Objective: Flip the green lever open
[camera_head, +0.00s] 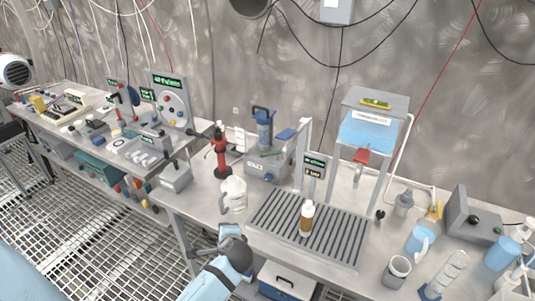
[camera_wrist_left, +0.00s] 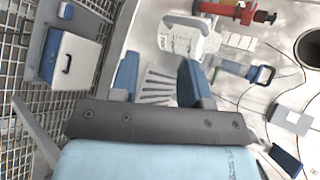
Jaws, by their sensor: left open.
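A small green lever (camera_head: 271,154) lies on top of a grey box (camera_head: 267,170) with a white label, at the foot of a blue cylinder (camera_head: 264,130) with a handle. The lever is small here, and its exact position is hard to tell. My left gripper (camera_head: 231,232) is near the bench's front edge, in front of the white jug and well apart from the lever. In the left wrist view its two blue fingers (camera_wrist_left: 158,72) are spread with nothing between them. My right gripper is not in view.
A white jug (camera_head: 234,195) and a red device (camera_head: 219,155) stand left of the grey box. A slatted drain tray (camera_head: 335,238) holds a brown bottle (camera_head: 307,218). A frame with a blue tank (camera_head: 371,135) stands behind. A white-and-blue box (camera_head: 288,282) sits below the bench.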

